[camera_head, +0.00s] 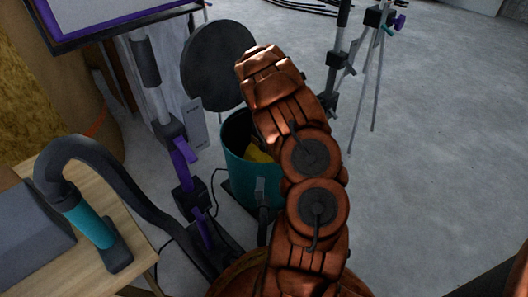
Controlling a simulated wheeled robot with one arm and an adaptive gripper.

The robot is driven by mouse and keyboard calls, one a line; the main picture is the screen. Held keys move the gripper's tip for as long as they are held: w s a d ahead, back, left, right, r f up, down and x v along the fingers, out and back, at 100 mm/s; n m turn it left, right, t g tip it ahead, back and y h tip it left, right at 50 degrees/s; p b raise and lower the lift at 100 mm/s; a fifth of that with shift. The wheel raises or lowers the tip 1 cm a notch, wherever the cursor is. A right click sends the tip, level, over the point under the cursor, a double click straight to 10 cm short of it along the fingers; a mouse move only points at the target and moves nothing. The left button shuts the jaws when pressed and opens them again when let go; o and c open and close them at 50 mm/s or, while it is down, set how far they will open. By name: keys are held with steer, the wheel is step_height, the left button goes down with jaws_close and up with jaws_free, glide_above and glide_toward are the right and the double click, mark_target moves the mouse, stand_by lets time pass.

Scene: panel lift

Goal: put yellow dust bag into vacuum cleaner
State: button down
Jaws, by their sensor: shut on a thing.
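The vacuum cleaner's teal canister (240,168) stands on the floor left of my arm, and its top is open. A round dark disc (218,66), which looks like its lid, stands raised behind it. The yellow dust bag (257,153) shows as a small patch within the canister's opening. My arm covers the rest of the bag and the canister's right side. My gripper is hidden, so its hold on the bag cannot be seen.
A wooden table (150,262) at the lower left bears a black hose with a teal handle (92,224). A purple-framed panel on a stand (150,62) is at the upper left. Tripod legs (372,75) stand at the upper right. The grey floor on the right is clear.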

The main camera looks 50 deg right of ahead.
steer(key=shift+f, duration=1.05)
steer(key=c, duration=1.3)
jaws_free()
steer(key=shift+f, duration=0.15)
step_height(320, 180, up, 12)
steer(key=p, duration=0.3)
steer(key=shift+p, duration=0.3)
